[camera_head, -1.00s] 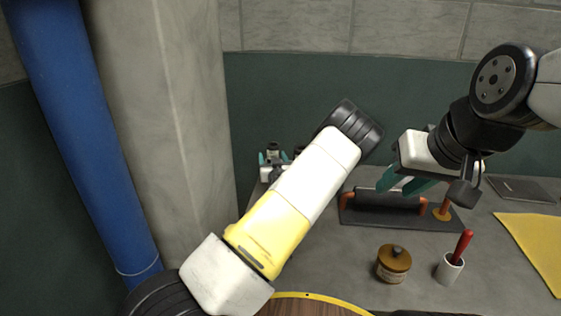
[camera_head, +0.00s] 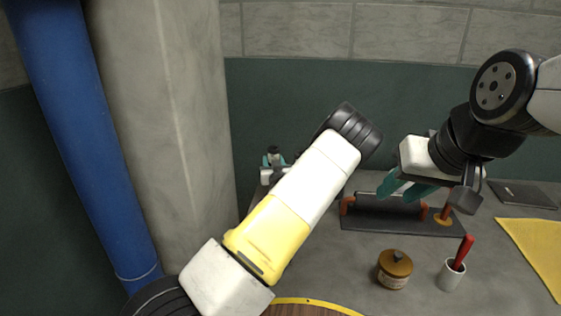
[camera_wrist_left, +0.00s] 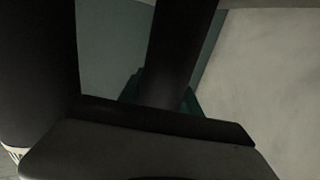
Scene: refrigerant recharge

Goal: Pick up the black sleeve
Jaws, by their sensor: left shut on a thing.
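The black sleeve (camera_head: 377,205) lies level on a low dark stand (camera_head: 400,225) with orange end supports. My right gripper (camera_head: 404,190) is just above and behind it, with its two teal fingers slanting down and a gap between them. I cannot tell whether they touch the sleeve. My left gripper (camera_head: 273,162) is far off beside the pillar, partly hidden by my own left arm. In the left wrist view its teal fingers (camera_wrist_left: 160,92) are shut on a dark upright cylinder (camera_wrist_left: 178,60). That view is dark and the cylinder's ends are not clear.
A brown lidded jar (camera_head: 394,268) and a white cup (camera_head: 451,274) with a red-handled tool stand in front of the stand. A yellow cloth (camera_head: 535,245) lies at the right, with a dark flat plate (camera_head: 522,193) behind it. A grey pillar (camera_head: 175,120) rises at the left.

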